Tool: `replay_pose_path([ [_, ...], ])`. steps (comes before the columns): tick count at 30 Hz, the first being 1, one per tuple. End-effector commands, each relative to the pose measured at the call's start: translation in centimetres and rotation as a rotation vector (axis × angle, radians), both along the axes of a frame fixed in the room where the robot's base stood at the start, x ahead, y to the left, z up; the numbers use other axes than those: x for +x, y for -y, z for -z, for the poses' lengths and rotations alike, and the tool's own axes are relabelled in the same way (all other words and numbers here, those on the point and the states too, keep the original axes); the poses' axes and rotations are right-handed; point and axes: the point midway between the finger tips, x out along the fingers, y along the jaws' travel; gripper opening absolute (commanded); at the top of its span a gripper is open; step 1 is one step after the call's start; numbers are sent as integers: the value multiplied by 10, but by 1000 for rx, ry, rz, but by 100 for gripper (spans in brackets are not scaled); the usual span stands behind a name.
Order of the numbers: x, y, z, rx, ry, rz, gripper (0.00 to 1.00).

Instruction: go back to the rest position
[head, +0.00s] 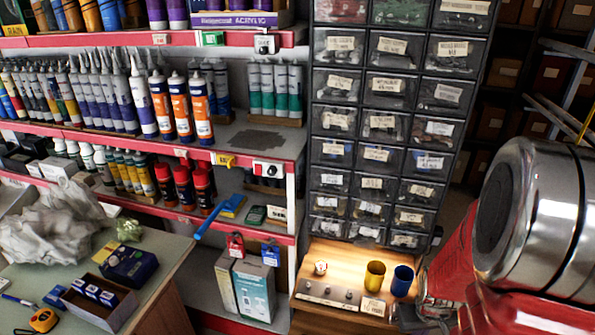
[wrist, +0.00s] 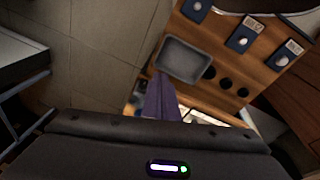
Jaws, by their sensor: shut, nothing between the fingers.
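My gripper (wrist: 160,138) shows in the wrist view as a dark body across the bottom, with a small lit indicator on it. It is shut and holds nothing.
In the head view a yellow cup (head: 375,274) and a blue cup (head: 402,281) stand below the drawer cabinet (head: 383,140), near my arm.

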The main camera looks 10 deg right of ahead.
Motion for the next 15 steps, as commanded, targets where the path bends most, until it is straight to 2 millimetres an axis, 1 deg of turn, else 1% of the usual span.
replay_pose_path([
  [1,2,-8,-12,4,-1,13,0],
  [3,1,-19,-26,17,-10,34,0],
  [15,-6,-86,-104,67,-21,101,0],
])
